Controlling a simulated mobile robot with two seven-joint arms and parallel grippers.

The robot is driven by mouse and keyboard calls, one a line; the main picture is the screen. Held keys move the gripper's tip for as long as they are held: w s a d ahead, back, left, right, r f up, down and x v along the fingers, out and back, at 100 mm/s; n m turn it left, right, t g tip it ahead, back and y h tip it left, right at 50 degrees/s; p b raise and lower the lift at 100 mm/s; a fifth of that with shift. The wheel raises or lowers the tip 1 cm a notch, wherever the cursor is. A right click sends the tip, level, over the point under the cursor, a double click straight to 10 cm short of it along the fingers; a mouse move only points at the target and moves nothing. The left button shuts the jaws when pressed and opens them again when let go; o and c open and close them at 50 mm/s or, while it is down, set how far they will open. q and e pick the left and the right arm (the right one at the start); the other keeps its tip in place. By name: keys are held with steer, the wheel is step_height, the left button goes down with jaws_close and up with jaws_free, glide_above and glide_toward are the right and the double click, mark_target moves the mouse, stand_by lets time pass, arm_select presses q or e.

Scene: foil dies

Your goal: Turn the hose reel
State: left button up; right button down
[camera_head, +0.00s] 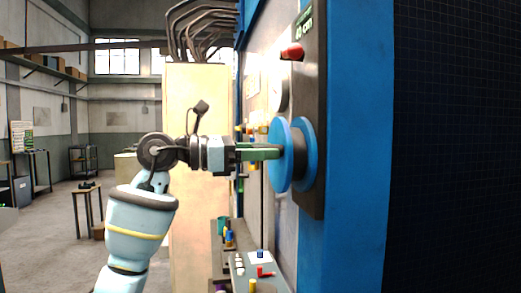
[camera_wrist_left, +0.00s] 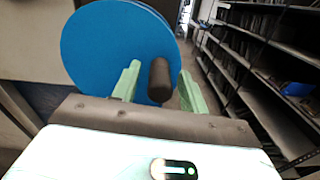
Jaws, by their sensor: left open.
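The hose reel (camera_head: 279,168) is a blue wheel with two round flanges, mounted on a dark upright panel (camera_head: 310,85). In the left wrist view its blue disc (camera_wrist_left: 105,45) fills the upper left, with a dark cylindrical handle (camera_wrist_left: 159,82) standing out from it. My left gripper (camera_head: 276,152) reaches in from the left, level with the reel, its green fingertips at the disc's face. In the left wrist view the fingers (camera_wrist_left: 158,74) are apart, one on each side of the handle. I cannot tell whether they touch it. My right gripper is not in view.
A red knob (camera_head: 292,53) sticks out of the panel above the reel. A blue post (camera_head: 357,150) stands to the right. Below is a bench (camera_head: 238,262) with several small coloured items. A tall pale cabinet (camera_head: 197,90) stands behind my arm. Open floor lies at left.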

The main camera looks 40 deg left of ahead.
arm_select(q)
jaws_close()
steer(key=shift+f, duration=0.1)
stand_by(0.4)
